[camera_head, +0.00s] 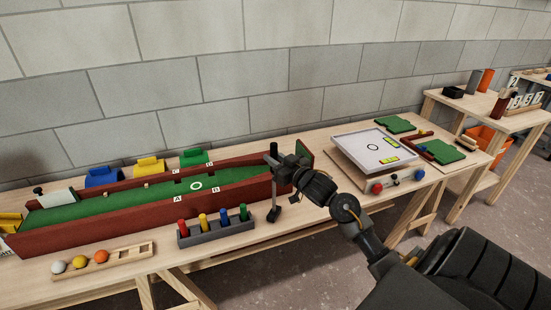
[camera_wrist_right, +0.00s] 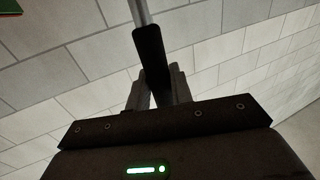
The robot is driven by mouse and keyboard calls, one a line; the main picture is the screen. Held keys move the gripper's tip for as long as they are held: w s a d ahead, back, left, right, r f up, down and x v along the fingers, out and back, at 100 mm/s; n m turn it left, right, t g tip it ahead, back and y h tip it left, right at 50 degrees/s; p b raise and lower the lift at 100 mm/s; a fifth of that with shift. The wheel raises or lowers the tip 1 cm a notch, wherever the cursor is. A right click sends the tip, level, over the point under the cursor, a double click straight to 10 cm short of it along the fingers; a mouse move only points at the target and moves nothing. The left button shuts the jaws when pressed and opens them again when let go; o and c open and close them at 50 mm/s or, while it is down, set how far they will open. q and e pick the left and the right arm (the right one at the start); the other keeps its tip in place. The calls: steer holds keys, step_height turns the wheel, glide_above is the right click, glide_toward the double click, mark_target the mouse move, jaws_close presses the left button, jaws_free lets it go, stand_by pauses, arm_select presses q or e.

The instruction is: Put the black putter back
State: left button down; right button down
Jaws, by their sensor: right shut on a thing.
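I cannot tell whether the head touches the table. My right gripper (camera_head: 278,163) is shut on the putter's grip. In the right wrist view the black grip (camera_wrist_right: 150,50) stands between the fingers (camera_wrist_right: 157,88), with a pale shaft beyond it. My left gripper is in neither view.
The grey rack holds red, yellow, blue and green upright pieces. A wooden ball tray (camera_head: 125,258) with white, yellow and orange balls lies at the front left. A white tray board (camera_head: 373,147) and green pieces lie to the right. A second table (camera_head: 475,103) stands farther right.

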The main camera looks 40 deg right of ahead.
steer(key=c, duration=1.2)
jaws_free()
steer(key=shift+f, duration=0.1)
steer(key=shift+c, duration=0.2)
steer(key=shift+s, duration=0.1)
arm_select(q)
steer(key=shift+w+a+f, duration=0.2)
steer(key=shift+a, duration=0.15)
arm_select(e)
steer(key=s, duration=1.2)
steer(key=shift+r, duration=0.2)
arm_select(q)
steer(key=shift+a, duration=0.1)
arm_select(e)
steer(key=shift+w, duration=0.1)
